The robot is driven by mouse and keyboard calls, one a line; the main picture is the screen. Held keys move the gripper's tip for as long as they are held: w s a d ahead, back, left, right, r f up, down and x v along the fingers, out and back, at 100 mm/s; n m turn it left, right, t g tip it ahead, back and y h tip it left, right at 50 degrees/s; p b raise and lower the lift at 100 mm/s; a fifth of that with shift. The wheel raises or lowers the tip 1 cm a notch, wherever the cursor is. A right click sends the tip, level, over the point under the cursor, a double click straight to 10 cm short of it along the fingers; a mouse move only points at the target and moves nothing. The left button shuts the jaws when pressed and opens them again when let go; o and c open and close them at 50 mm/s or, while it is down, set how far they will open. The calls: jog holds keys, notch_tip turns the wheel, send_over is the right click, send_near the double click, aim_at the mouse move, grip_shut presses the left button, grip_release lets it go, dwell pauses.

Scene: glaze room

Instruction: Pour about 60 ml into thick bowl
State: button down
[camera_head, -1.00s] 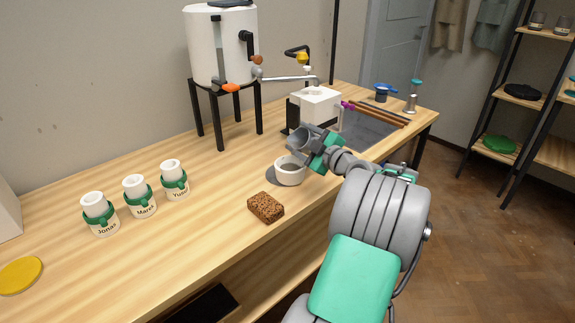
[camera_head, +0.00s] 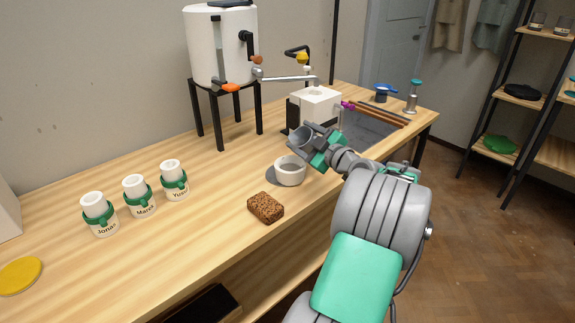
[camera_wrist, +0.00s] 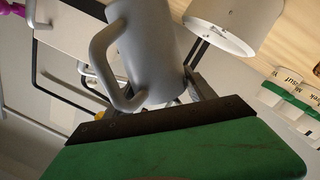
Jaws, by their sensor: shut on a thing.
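My gripper (camera_head: 322,148) is shut on a grey jug (camera_head: 301,139) and holds it tilted above the bench. The jug, with its loop handle, fills the middle of the wrist view (camera_wrist: 152,55). Its mouth faces left, just above and behind a white thick-walled bowl (camera_head: 290,176). No stream of liquid shows between jug and bowl. The level inside either is too small to tell.
A brown sponge-like block (camera_head: 265,208) lies in front of the bowl. Several white cups with green name bands (camera_head: 141,198) stand left. A white urn (camera_head: 222,45) on a black stand (camera_head: 219,136) and a white box-shaped device (camera_head: 316,104) stand behind. Bare wood lies between.

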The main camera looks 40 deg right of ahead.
jog(key=shift+d+r, duration=0.1)
jog(key=shift+r, duration=0.05)
jog(key=shift+d+r+m, duration=0.15)
jog(key=shift+m, duration=0.15)
jog(key=d+f+m, duration=0.1)
jog(key=d+m, duration=0.1)
jog(key=d+f+m, duration=0.1)
jog(key=d+m, duration=0.1)
jog(key=m, duration=0.1)
jog(key=d+m, duration=0.2)
jog(key=shift+s+d+f+t, duration=0.1)
jog(key=shift+d+f+t, duration=0.2)
jog(key=shift+d+f, duration=0.1)
jog(key=shift+a, duration=0.1)
